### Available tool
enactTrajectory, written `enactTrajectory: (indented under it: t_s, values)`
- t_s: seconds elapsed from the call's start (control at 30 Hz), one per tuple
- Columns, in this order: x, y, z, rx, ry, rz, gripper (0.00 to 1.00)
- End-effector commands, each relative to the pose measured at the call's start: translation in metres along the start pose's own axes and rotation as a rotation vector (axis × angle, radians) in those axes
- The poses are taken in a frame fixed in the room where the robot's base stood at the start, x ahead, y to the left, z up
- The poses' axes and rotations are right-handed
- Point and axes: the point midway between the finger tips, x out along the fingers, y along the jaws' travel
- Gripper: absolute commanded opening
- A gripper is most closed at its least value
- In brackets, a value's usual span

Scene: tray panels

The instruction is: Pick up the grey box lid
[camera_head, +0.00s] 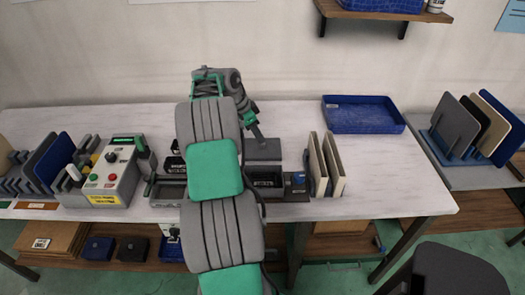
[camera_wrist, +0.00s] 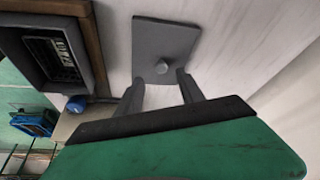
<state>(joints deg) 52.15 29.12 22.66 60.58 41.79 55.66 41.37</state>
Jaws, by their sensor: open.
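The grey box lid (camera_wrist: 166,38) is a flat grey plate with a small round knob (camera_wrist: 161,67) near its edge on the gripper side. In the head view the lid (camera_head: 263,151) lies on the white table behind the dark bins. My gripper (camera_wrist: 160,77) is open and empty. Its two fingers point toward the lid, with the knob in line with the gap between their tips. I cannot tell how much height separates the tips from the knob. In the head view my gripper (camera_head: 260,139) is just above the lid's back edge, and my arm hides part of the table.
A labelled dark bin (camera_head: 266,183) stands in front of the lid. Upright panels (camera_head: 335,165) stand to its right, and a blue tray (camera_head: 362,127) lies at the back right. A control box (camera_head: 112,180) is at the left.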

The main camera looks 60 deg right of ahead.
Motion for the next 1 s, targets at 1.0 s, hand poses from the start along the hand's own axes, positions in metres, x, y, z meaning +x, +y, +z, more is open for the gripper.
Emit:
enactTrajectory:
  t_s: [1.0]
  values:
    - [0.052, -0.003, 0.001, -0.005, -0.001, -0.003, 0.07]
